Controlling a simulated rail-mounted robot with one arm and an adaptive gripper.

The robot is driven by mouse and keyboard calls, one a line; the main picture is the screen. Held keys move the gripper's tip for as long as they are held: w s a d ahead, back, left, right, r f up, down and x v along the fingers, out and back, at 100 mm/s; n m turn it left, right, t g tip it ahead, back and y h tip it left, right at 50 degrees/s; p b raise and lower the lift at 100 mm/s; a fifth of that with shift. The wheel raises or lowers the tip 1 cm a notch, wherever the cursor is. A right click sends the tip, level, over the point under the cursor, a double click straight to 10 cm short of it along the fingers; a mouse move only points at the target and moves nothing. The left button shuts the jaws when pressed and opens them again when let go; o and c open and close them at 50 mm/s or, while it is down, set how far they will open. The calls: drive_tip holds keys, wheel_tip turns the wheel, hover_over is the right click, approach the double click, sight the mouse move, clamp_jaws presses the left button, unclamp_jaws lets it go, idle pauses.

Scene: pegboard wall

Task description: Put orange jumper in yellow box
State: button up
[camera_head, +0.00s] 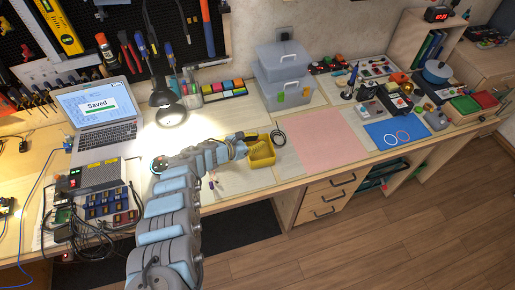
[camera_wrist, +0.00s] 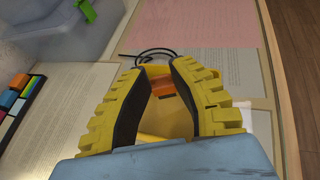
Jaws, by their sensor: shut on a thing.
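The yellow box (camera_head: 263,160) stands on the bench near its front edge, in the middle of the head view. My gripper (camera_head: 244,146) is at its left side and over it. In the wrist view my gripper's yellow fingers with dark pads (camera_wrist: 159,72) are closed in, with the orange jumper (camera_wrist: 168,88) between them near the tips. The yellow box (camera_wrist: 172,122) shows below and between the fingers, its sides largely hidden by them. I cannot tell the jumper's exact height over the box floor. The jumper is too small to make out in the head view.
A black cable loop (camera_head: 278,138) lies just beyond the box. Stacked clear bins (camera_head: 284,87) stand behind it, and a pink sheet (camera_head: 333,138) lies to the right. A lit lamp (camera_head: 168,108) and a laptop (camera_head: 95,112) are at the left.

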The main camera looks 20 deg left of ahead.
drive_tip(key=shift+w+f+b, duration=0.25)
drive_tip(key=shift+f+b, duration=1.45)
drive_tip(key=shift+f, duration=0.25)
drive_tip(key=shift+f+b, duration=0.35)
drive_tip(key=shift+f, duration=0.05)
drive_tip(key=shift+f, duration=0.25)
drive_tip(key=o, duration=0.8)
drive_tip(key=shift+w, duration=0.1)
drive_tip(key=shift+c, duration=0.2)
drive_tip(key=shift+r, duration=0.1)
